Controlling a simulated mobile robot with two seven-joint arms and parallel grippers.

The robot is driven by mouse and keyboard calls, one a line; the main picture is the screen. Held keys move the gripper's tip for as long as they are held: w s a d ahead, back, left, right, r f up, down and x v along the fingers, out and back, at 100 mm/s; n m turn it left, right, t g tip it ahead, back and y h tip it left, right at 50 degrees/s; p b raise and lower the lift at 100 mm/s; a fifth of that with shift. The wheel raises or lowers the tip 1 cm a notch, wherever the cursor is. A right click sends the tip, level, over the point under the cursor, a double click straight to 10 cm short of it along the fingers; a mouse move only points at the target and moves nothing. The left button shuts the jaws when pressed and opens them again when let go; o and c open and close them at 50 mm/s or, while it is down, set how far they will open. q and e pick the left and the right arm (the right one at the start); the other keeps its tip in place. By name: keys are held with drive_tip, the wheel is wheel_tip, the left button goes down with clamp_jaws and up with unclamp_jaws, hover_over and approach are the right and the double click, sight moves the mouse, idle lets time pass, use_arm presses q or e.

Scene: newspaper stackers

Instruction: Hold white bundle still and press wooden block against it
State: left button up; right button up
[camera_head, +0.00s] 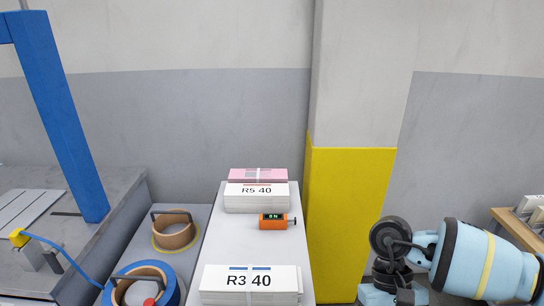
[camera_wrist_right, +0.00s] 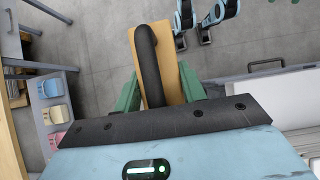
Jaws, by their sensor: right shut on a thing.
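In the head view, a white bundle labelled R3 40 (camera_head: 250,287) lies at the near end of a narrow light-grey table (camera_head: 236,247). Another white bundle labelled R5 40 (camera_head: 256,198) lies at the far end, with a pink-topped bundle (camera_head: 258,175) behind it. In the right wrist view, my right gripper (camera_wrist_right: 158,82) has green fingers shut on the wooden block (camera_wrist_right: 174,68), which has a black curved handle (camera_wrist_right: 148,62). The block is over floor and apart from any bundle in that view. My left gripper is not in view.
An orange device (camera_head: 273,221) with a green display sits between the white bundles. A yellow-and-grey pillar (camera_head: 350,220) stands right of the table.

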drive_tip(key=shift+g, duration=0.4)
drive_tip(key=f, duration=0.1)
drive_tip(key=f+b, duration=0.1)
drive_tip(key=f, duration=0.3)
drive_tip(key=shift+s+d+b, duration=0.15)
drive_tip(key=shift+s+b, duration=0.15)
drive_tip(key=shift+s, duration=0.1)
drive_tip(key=shift+s+f, duration=0.1)
drive_tip(key=shift+f, duration=0.3)
drive_tip(key=shift+r, duration=0.1)
drive_tip(key=shift+w+m, duration=0.2)
drive_tip(key=shift+m, duration=0.1)
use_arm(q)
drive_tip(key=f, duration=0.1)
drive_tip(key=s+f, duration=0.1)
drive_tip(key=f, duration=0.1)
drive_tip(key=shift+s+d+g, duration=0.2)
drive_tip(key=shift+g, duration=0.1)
use_arm(e)
drive_tip(key=w+a+r+m+t+y, duration=0.3)
drive_tip(key=w+r+m+t, duration=0.1)
drive_tip(key=w+m, duration=0.3)
drive_tip(key=w+a+r+m+t+y, duration=0.3)
drive_tip(key=w+r+m, duration=0.4)
drive_tip(key=m, duration=0.3)
drive_tip(key=shift+w+a+m+t, duration=0.3)
drive_tip(key=shift+w+a+t, duration=0.1)
drive_tip(key=shift+w, duration=0.3)
